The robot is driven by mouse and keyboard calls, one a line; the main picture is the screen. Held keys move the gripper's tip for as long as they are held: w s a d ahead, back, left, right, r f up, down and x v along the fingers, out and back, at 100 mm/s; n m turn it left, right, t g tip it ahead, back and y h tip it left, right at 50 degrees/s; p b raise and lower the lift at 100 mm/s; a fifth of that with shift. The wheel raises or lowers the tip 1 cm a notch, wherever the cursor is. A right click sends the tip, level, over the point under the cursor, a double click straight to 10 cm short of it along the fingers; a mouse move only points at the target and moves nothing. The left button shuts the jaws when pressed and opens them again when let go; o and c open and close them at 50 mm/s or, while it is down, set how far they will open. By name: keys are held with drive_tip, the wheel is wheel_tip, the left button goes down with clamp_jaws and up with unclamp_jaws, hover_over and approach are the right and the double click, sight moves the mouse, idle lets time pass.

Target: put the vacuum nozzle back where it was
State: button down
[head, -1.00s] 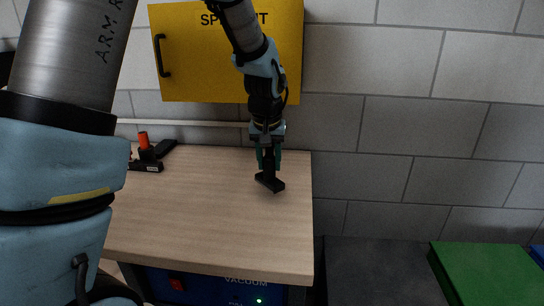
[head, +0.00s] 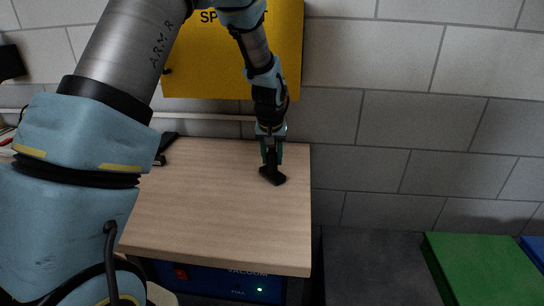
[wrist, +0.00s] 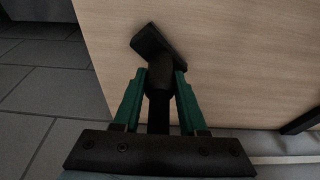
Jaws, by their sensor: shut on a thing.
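The black vacuum nozzle (head: 274,177) is at the right side of the wooden tabletop. My gripper (head: 271,157) is shut on its neck from above. In the wrist view the green fingers of my gripper (wrist: 160,92) stand on both sides of the neck, and the nozzle's wide black head (wrist: 157,44) points away from me over the wood. I cannot tell whether the head touches the tabletop. The tabletop (head: 215,215) has a blue vacuum unit (head: 225,281) under it with a red switch and a green light.
A yellow cabinet (head: 225,75) hangs on the wall behind the table. Dark objects (head: 165,148) lie at the table's back left, partly hidden by my arm. A green panel (head: 480,270) lies at the lower right. The middle of the tabletop is clear.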

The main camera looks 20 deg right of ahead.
drive_tip(key=shift+f, duration=0.2)
drive_tip(key=shift+c, duration=2.3)
unclamp_jaws()
drive_tip(key=shift+r, duration=0.1)
drive_tip(key=shift+r, duration=0.5)
drive_tip(key=b+v, duration=0.3)
drive_tip(key=v, duration=0.8)
drive_tip(key=s+a+f+n, duration=0.1)
drive_tip(key=a+f+n, duration=0.15)
drive_tip(key=a, duration=1.45)
drive_tip(key=s+a+f+n, duration=0.1)
drive_tip(key=s+a+f, duration=0.1)
drive_tip(key=s+a, duration=0.3)
drive_tip(key=s+a+f+n+g+y, duration=0.1)
drive_tip(key=s+a+f, duration=0.2)
drive_tip(key=a, duration=0.7)
drive_tip(key=shift+s+a, duration=0.3)
drive_tip(key=shift+s, duration=0.8)
